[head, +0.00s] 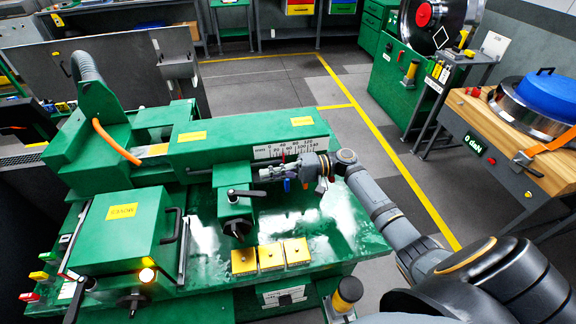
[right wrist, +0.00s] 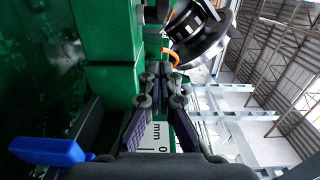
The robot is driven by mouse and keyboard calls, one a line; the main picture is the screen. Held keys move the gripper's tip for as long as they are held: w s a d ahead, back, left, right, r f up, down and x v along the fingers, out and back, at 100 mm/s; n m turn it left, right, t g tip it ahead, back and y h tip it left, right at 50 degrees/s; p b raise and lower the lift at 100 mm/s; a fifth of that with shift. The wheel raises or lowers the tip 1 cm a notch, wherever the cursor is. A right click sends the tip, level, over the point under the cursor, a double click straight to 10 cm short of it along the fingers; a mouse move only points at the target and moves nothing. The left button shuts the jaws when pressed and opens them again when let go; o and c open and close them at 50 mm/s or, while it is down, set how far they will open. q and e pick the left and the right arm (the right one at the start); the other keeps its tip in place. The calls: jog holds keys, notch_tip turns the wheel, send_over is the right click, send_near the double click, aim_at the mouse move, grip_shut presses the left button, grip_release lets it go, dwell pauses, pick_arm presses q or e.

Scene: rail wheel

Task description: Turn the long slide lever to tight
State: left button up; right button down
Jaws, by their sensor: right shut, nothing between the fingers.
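My right gripper (head: 270,174) reaches in from the right over the green machine, just below its millimetre scale. In the right wrist view its fingers (right wrist: 164,78) are closed together with nothing between them. A black lever (head: 246,193) sits on top of the green slide block, to the left of and below the gripper. A blue handle (head: 287,185) shows close beside the gripper; the right wrist view has a blue handle (right wrist: 50,151) at lower left, apart from the fingertips. I cannot tell which of these is the long slide lever. My left gripper is out of view.
The scale (head: 290,148) runs along the green rail behind the gripper. Several yellow pads (head: 270,257) lie on the bench front. A green box (head: 122,230) with a yellow label stands at left. A wooden-topped bench (head: 510,137) stands at right, across open floor.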

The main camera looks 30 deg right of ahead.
aim_at(247, 196)
pick_arm(q)
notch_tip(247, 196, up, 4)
jog(key=p, duration=0.2)
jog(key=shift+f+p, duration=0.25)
jog(key=shift+p, duration=0.1)
pick_arm(e)
jog(key=s+a, duration=0.2)
jog(key=s, duration=0.1)
jog(key=shift+s+a, duration=0.15)
jog(key=shift+a, duration=0.2)
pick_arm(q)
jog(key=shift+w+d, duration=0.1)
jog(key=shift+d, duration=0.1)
pick_arm(e)
jog(key=shift+s+m+t, duration=0.15)
jog(key=shift+m+t, duration=0.15)
